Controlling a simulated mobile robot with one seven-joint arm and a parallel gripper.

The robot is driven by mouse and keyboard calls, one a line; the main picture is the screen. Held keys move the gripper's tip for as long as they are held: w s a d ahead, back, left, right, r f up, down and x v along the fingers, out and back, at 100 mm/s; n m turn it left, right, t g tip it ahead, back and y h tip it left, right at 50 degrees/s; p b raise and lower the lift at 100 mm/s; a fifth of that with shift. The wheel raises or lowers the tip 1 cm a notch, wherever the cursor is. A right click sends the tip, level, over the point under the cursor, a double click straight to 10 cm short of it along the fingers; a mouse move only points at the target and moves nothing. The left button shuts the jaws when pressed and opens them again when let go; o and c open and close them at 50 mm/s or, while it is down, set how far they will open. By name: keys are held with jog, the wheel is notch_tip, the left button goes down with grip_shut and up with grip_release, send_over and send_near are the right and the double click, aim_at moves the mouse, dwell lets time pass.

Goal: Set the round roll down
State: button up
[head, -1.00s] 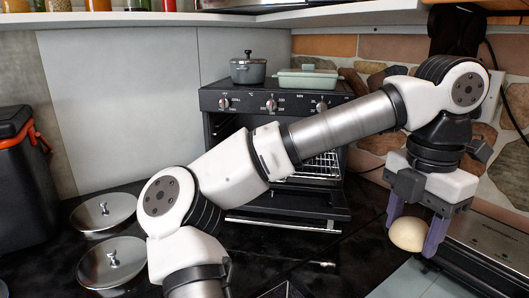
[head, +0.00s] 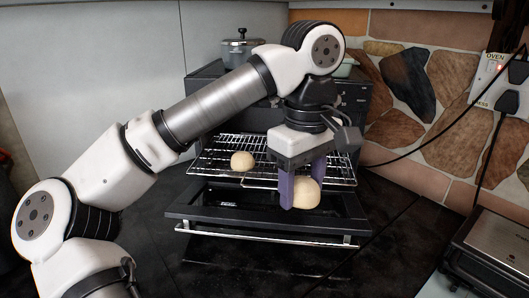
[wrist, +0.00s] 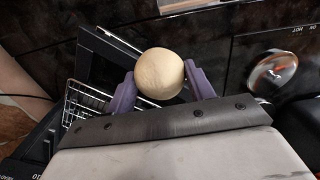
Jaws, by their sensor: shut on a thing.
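My gripper (head: 301,194) is shut on a round, pale roll (head: 307,193), with one purple finger on each side of it. The held roll also shows between the fingers in the wrist view (wrist: 159,73). In the head view it appears in front of the oven's wire rack (head: 215,146) and over the open oven door (head: 255,212). I cannot tell its exact height above them. A second round roll (head: 243,160) lies on the rack, to the left of my gripper. My arm hides much of the oven front.
A grey pot (head: 240,50) stands on top of the oven. A grill-like appliance (head: 495,240) is at the right edge. Black cables hang from the wall socket (head: 497,85) on the right. The dark counter in front of the door handle (head: 265,235) looks clear.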

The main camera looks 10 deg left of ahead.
jog(key=shift+w+a, duration=0.15)
jog(key=shift+w, duration=0.05)
jog(key=p, duration=0.7)
send_near(299, 172)
jog(key=shift+s+a+f+p, duration=0.15)
jog(key=shift+f+p, duration=0.45)
jog(key=shift+f, duration=0.3)
notch_tip(299, 172, down, 4)
jog(key=shift+r+p, duration=0.1)
jog(key=shift+p, duration=1.1)
jog(key=shift+w+f, duration=0.2)
jog(key=shift+f, duration=0.25)
